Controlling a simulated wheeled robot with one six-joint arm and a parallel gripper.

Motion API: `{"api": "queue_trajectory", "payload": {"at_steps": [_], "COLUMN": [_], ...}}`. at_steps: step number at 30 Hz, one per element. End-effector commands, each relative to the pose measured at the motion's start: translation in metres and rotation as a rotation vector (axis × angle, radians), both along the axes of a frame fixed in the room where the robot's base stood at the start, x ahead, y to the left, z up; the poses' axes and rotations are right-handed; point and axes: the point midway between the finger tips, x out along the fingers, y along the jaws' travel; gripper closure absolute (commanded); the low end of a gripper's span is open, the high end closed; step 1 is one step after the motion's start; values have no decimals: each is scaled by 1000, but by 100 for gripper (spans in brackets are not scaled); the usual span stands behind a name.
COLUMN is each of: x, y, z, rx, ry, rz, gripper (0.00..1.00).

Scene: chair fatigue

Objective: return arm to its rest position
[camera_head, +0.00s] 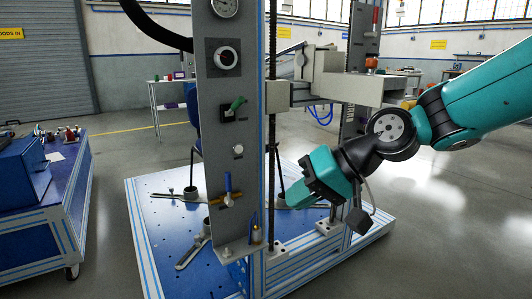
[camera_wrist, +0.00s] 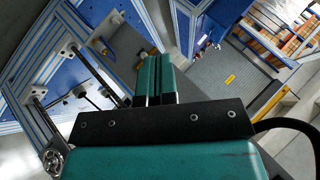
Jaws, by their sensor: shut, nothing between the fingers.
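My teal and black arm reaches in from the right in the head view. My gripper (camera_head: 291,201) hangs in front of the test rig, just right of its grey control panel (camera_head: 228,150). In the wrist view my gripper (camera_wrist: 154,59) shows its two teal fingers side by side, shut with nothing between them. I cannot tell how far the fingertips are from the panel.
The rig's blue base plate (camera_head: 158,232) spreads below, with metal clamps on it. A blue cart (camera_head: 68,215) with small items stands at the left. Open grey floor (camera_head: 460,215) lies to the right. A work table (camera_head: 170,82) stands behind.

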Motion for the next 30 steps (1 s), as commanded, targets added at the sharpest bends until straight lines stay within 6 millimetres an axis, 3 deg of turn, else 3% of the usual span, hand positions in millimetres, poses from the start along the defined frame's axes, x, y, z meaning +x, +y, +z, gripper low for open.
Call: {"api": "queue_trajectory", "payload": {"at_steps": [1,6,14,15,23,30], "x": [-30,-110,-203,-210,-205,-205], "y": [-8,-40,-89,-93,-91,-91], "z": [3,-6,-26,-18,49,134], "rx": [-69,-270,-475,-491,-485,-483], "ry": [-13,-13,14,18,20,20], "rz": [41,155,289,300,295,293], "gripper": [100,100,100,100,100,100]}}
